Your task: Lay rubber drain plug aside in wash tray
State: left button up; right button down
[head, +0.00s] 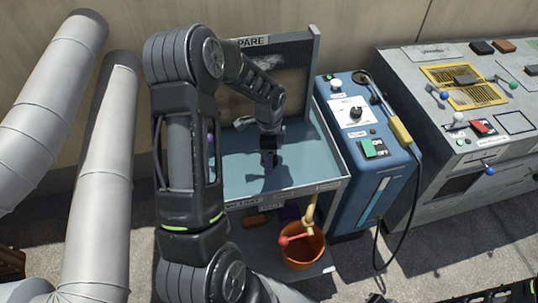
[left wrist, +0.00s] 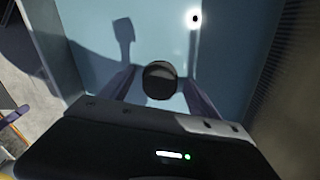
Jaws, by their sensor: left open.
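The wash tray (head: 318,165) is a blue-floored basin with a grey rim and a raised back panel. My left gripper (head: 268,160) reaches down into it in the head view. In the left wrist view, a dark round plug (left wrist: 160,80) sits between the two spread fingers of that gripper (left wrist: 160,92). I cannot tell whether a finger touches the plug or whether it rests on the floor. A bright ring with a dark centre (left wrist: 194,18), like a drain hole, shows in the tray floor beyond the plug.
A blue machine (head: 340,145) with a dial and green switch stands right of the tray. Beyond it is a grey control bench (head: 450,120). An orange bucket (head: 303,258) stands below the tray front. Large pale pipes (head: 95,180) stand at the left. Open tray floor surrounds the plug.

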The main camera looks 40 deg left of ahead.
pick_arm(q)
notch_tip(320, 180, up, 12)
jog(key=shift+r, duration=0.15)
dwell(0.3)
dwell(0.6)
